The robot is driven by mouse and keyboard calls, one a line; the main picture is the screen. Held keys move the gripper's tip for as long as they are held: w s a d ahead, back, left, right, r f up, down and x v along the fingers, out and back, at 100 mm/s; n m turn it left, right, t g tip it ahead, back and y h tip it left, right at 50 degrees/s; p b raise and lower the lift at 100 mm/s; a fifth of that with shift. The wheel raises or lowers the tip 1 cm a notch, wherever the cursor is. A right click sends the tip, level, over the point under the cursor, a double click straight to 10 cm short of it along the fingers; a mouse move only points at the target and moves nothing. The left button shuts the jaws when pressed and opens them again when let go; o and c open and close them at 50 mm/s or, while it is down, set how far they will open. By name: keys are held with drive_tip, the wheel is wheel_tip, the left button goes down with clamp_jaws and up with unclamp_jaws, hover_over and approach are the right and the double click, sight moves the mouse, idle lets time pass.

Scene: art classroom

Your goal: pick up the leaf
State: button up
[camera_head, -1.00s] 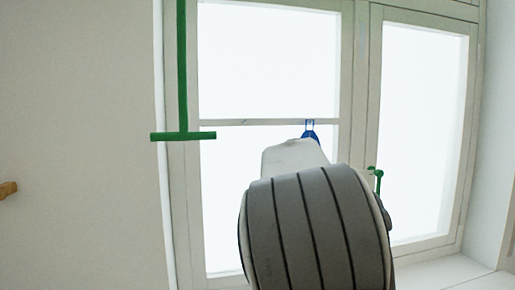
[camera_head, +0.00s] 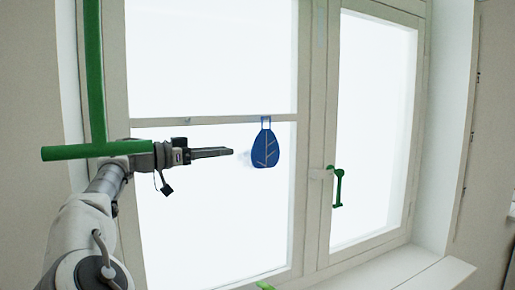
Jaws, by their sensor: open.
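The leaf (camera_head: 265,151) is blue with pale veins. It hangs upright by a loop at the horizontal bar of the window. My gripper (camera_head: 231,152) is to the left of the leaf at about the same height, pointing right toward it. It is seen side-on, so the gap between its fingers does not show clearly. It is open and empty, and a gap shows in the picture between its tips and the leaf.
A green T-shaped bar (camera_head: 97,150) stands at the left, overlapping my wrist in the picture. A green window handle (camera_head: 337,187) is right of the leaf. The white window sill (camera_head: 372,272) runs below. A green thing (camera_head: 265,286) shows at the bottom edge.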

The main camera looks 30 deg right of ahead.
drive_tip(key=p, duration=0.3)
approach(275, 144)
drive_tip(key=d, duration=0.4)
drive_tip(key=shift+w, duration=0.1)
drive_tip(key=d+p, duration=0.2)
drive_tip(key=d, duration=0.3)
drive_tip(key=shift+d, duration=0.2)
drive_tip(key=shift+d+f, duration=0.1)
drive_tip(key=shift+d, duration=0.3)
clamp_jaws()
